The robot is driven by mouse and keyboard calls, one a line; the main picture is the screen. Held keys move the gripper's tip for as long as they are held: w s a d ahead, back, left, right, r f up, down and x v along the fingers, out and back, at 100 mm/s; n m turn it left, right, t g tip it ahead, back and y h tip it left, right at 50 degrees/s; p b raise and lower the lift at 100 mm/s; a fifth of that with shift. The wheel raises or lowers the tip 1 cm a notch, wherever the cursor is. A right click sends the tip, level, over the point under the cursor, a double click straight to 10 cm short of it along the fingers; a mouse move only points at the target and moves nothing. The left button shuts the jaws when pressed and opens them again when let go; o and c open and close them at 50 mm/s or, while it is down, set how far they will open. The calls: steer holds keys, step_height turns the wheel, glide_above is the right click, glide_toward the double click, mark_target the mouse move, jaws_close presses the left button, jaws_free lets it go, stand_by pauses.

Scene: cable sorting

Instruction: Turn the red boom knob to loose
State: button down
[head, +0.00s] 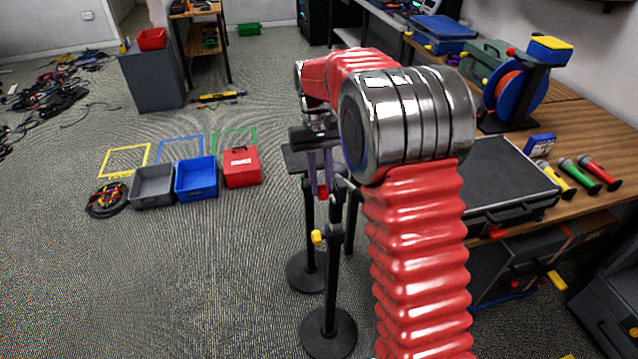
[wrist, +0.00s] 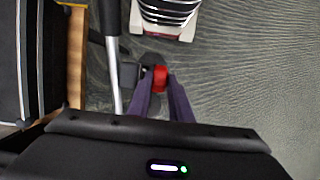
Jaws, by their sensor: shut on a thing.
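In the wrist view the red knob (wrist: 160,77) lies between my two purple fingertips. My gripper (head: 319,182) points down and is shut on the knob; it also shows in the wrist view (wrist: 158,86). The fingers hide part of the knob's sides. I cannot tell the knob's turned position.
A nearer black stand (head: 333,280) has a yellow knob (head: 317,237). A wooden bench (head: 590,130) with a black case (head: 500,172) is at the right. Grey (head: 152,187), blue (head: 196,180) and red (head: 240,167) bins stand on the floor at left, with open floor in front.

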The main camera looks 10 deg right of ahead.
steer(key=shift+w+f+g, duration=0.1)
steer(key=shift+w+g, duration=0.25)
steer(key=shift+g, duration=1.05)
steer(key=c, duration=1.9)
jaws_free()
steer(key=shift+o, duration=0.2)
